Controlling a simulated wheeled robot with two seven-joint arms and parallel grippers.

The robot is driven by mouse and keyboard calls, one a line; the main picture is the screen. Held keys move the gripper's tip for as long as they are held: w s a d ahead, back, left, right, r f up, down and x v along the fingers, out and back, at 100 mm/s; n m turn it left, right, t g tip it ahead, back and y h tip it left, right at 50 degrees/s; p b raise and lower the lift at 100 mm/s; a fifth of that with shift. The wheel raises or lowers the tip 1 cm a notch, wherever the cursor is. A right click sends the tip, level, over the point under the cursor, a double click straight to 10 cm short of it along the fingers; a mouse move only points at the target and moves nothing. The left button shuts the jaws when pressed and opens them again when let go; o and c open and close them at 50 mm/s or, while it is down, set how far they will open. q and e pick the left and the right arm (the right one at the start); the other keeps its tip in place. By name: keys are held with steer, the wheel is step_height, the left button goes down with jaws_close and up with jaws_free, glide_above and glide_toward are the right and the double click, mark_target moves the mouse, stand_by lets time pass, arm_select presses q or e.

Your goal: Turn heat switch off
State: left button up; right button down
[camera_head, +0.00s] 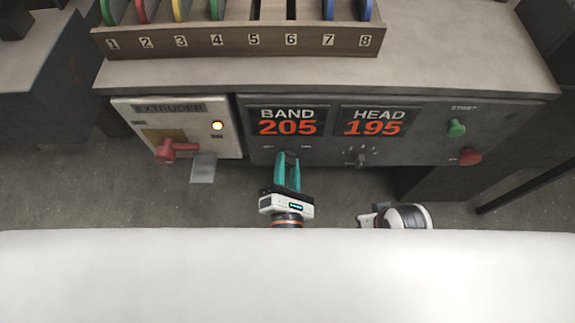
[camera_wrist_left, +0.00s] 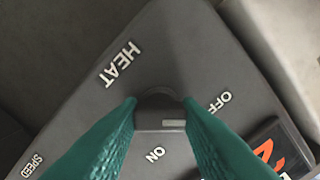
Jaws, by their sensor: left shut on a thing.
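My left gripper (camera_head: 287,157) reaches up to the lower edge of the panel, below the BAND display. Its teal fingers show in the left wrist view (camera_wrist_left: 160,120), one on each side of the knob, shut on it. The fingers hide the knob in the head view. My right gripper's fingers do not show.
BAND 205 (camera_head: 287,121) and HEAD 195 (camera_head: 375,121) displays are lit. A second knob (camera_head: 361,158) is to the right, with green (camera_head: 456,128) and red (camera_head: 470,157) buttons beyond. A red extruder handle (camera_head: 176,149) is left. A numbered rack (camera_head: 235,42) stands above.

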arm_select(q)
steer(key=shift+f, duration=0.1)
steer(key=o, duration=1)
steer(key=s, duration=1.2)
